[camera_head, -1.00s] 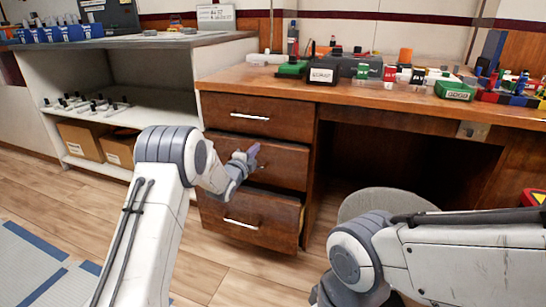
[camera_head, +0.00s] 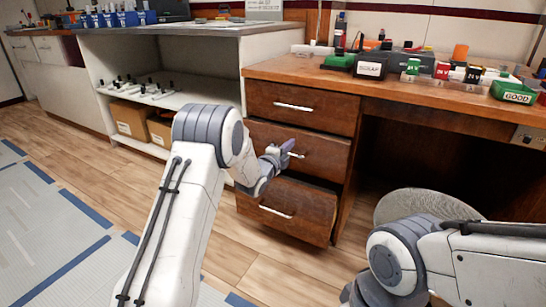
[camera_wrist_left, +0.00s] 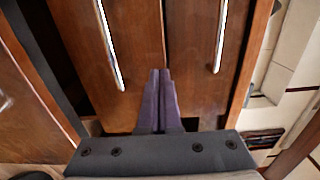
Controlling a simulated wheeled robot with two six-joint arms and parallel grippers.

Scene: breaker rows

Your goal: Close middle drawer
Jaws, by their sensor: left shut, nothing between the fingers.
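The middle drawer (camera_head: 325,150) is a brown wooden front with a silver handle, between two others in the desk. It looks about flush with the top drawer; any small gap is hard to tell. My left gripper (camera_head: 286,147) is shut and empty, its purple fingertips in front of the middle drawer by its handle. In the left wrist view the shut fingers (camera_wrist_left: 159,75) point at the middle drawer front (camera_wrist_left: 135,60), near the seam with the top drawer (camera_wrist_left: 193,60). Contact cannot be told. My right arm is at the lower right; its gripper is not visible.
The bottom drawer (camera_head: 300,226) sticks out below, its top edge showing. The desk top (camera_head: 400,88) holds breakers and a green GOOD box (camera_head: 513,93). A round grey stool seat (camera_head: 425,205) stands right of the drawers. White shelving (camera_head: 215,75) stands left; the floor before it is clear.

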